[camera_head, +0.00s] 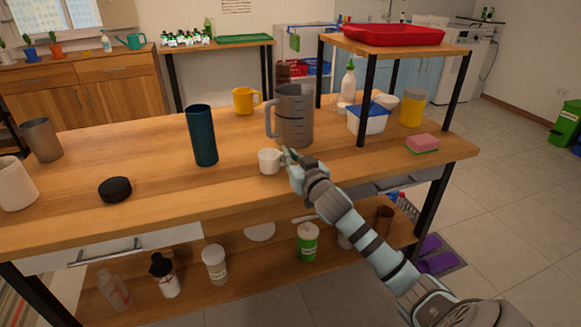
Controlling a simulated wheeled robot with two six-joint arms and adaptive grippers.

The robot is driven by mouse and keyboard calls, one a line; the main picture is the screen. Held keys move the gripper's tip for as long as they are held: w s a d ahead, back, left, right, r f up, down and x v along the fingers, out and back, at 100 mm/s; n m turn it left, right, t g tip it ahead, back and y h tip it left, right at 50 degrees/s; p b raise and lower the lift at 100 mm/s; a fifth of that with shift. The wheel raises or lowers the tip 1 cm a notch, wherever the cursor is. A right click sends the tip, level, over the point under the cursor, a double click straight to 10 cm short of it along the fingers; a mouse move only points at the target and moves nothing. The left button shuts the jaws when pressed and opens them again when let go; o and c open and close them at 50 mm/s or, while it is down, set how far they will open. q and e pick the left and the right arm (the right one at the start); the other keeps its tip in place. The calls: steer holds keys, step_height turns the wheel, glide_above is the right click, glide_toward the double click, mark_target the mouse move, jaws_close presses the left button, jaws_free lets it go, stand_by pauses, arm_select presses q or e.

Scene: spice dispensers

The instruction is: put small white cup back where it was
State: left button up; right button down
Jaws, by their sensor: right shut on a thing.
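The small white cup (269,161) is upright at the near part of the wooden table (150,165), in front of the grey measuring jug (294,115). My right gripper (287,157) reaches in from the lower right and is shut on the cup's right side. The fingertips are small in the picture and partly merge with the cup's edge. I cannot tell whether the cup's base touches the table top. My left gripper is not in view.
A tall blue tumbler (202,135) stands left of the cup, and a black puck (115,189) lies farther left. A yellow mug (246,100) is behind. A raised shelf with a red tray (393,35) stands to the right, near a pink sponge (422,143).

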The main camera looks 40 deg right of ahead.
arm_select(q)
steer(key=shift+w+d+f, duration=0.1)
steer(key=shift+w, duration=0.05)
arm_select(e)
steer(key=shift+f, duration=0.3)
steer(key=shift+f, duration=0.1)
steer(key=c, duration=1.7)
jaws_free()
steer(key=shift+s, duration=0.2)
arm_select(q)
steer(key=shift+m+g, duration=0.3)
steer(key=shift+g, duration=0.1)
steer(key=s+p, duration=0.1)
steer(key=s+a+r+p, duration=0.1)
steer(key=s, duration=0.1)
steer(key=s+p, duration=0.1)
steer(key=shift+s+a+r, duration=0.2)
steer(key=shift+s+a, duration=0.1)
arm_select(e)
steer(key=v, duration=1.1)
steer(key=shift+s, duration=0.3)
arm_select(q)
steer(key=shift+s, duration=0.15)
arm_select(e)
steer(key=shift+a, duration=0.15)
